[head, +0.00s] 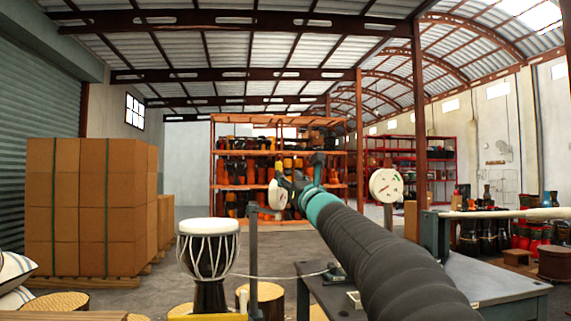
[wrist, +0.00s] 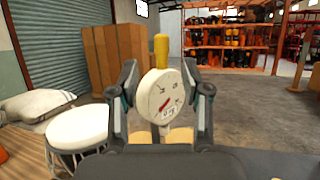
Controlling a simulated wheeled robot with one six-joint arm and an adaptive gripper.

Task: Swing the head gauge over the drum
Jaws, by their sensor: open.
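The head gauge (wrist: 158,100) is a round white dial with a yellow handle (wrist: 161,50) on top. In the head view the gauge (head: 277,195) is to the right of the drum and higher than its head, not over it. My gripper (wrist: 161,84) is open, with a finger seen on either side of the gauge. Contact cannot be told. My gripper (head: 297,182) is partly hidden in the head view.
A dark post (head: 253,255) stands between the drum and my arm. A grey table (head: 490,283) is at lower right. Another white dial (head: 386,185) shows behind my arm. Stacked boxes (head: 90,205) and pillows (head: 14,275) are at left; orange shelves (head: 280,150) stand behind.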

